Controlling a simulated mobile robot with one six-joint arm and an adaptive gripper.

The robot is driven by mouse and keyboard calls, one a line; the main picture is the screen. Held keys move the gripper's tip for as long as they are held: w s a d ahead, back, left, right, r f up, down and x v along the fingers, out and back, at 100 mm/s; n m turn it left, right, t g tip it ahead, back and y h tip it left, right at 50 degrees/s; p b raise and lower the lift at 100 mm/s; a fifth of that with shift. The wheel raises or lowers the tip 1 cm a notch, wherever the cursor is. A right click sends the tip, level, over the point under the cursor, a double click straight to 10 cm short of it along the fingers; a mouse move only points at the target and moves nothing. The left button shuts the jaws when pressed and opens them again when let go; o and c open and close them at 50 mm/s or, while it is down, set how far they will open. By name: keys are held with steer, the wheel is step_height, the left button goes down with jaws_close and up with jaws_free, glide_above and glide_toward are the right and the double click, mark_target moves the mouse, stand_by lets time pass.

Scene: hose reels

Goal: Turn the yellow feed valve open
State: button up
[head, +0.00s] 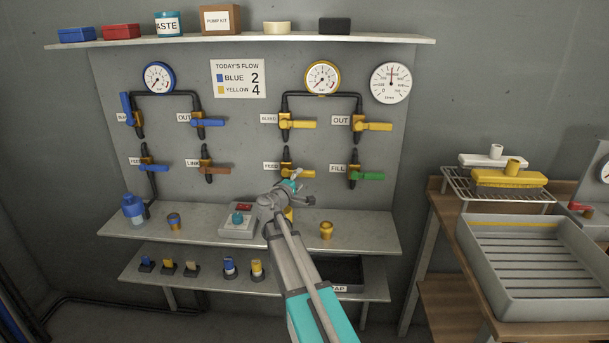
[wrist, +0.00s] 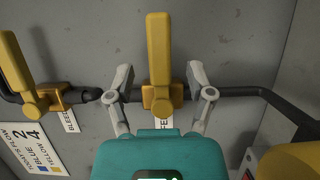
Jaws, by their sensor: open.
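The yellow feed valve (head: 302,174) is on the wall panel, in the lower row beside its feed label. Its lever points right, across the upright pipe. My gripper (head: 292,186) is just in front of and below it, covering the pipe beneath. In the wrist view the yellow lever (wrist: 159,48) stands upright across the pipe, with part of its label showing behind. My open gripper (wrist: 160,82) has one finger on each side of the lever, with a visible gap at both sides. I cannot tell whether the fingertips reach its depth.
The yellow bleed valve (head: 300,124) sits above and shows at the left in the wrist view (wrist: 20,72). The green-handled fill valve (head: 370,175) is to the right and the brown link valve (head: 214,170) to the left. A shelf (head: 365,230) with fittings runs below.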

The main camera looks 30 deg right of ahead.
mark_target(303, 175)
steer(key=shift+x, duration=2.2)
jaws_close()
